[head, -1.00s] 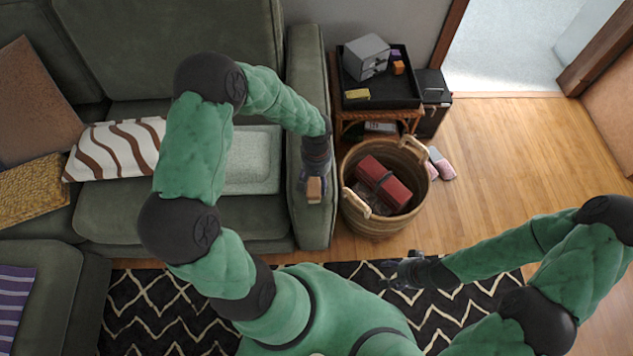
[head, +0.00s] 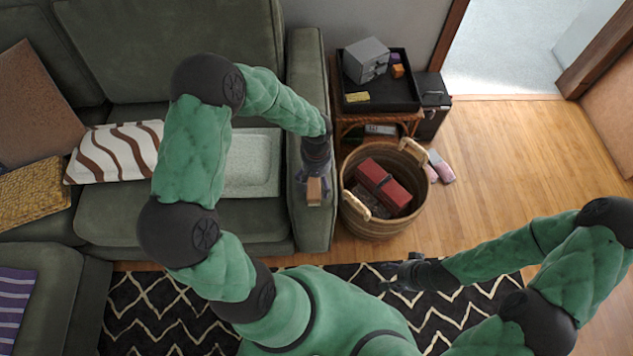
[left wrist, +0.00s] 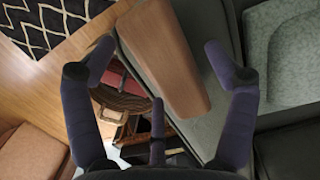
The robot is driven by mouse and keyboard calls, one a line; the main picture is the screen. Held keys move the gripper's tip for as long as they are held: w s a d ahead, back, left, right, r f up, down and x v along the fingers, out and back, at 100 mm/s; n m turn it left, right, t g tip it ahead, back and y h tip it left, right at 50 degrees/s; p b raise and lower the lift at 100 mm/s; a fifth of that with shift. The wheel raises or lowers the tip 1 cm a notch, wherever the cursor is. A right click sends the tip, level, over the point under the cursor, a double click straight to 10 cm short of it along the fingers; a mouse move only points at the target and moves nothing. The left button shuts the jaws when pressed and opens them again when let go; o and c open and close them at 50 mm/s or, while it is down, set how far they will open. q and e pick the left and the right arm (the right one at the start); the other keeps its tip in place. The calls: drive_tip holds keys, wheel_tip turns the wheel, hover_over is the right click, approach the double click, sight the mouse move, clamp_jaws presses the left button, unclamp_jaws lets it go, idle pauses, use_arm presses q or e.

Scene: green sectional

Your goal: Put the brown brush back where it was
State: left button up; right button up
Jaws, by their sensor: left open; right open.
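The brown brush (head: 314,191) shows as a plain brown block at the sofa's right armrest (head: 317,224). In the left wrist view the brush (left wrist: 164,62) lies lengthwise between my left gripper's spread fingers, with a gap on either side. My left gripper (head: 314,182) is open at the brush, over the armrest; I cannot tell whether the brush rests fully on it. Any bristles are hidden. My right gripper (head: 392,276) is open and empty above the patterned rug, well away from the brush.
Right of the armrest stands a wicker basket (head: 374,227) holding a red box (head: 384,186). Behind it, a side table bears a black tray (head: 396,92) with a grey box (head: 366,60) and small blocks. Pink-and-grey items lie beside the basket. The wooden floor (head: 520,150) at right is clear.

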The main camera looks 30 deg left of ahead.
use_arm(q)
wheel_tip(320, 180, up, 11)
drive_tip(key=w+p, duration=0.1)
drive_tip(key=p, duration=0.3)
drive_tip(key=shift+a, duration=0.3)
use_arm(e)
wheel_tip(320, 180, up, 5)
drive_tip(key=shift+f, duration=0.2)
use_arm(q)
drive_tip(key=shift+w+d+f, duration=0.1)
use_arm(e)
drive_tip(key=shift+d, duration=0.15)
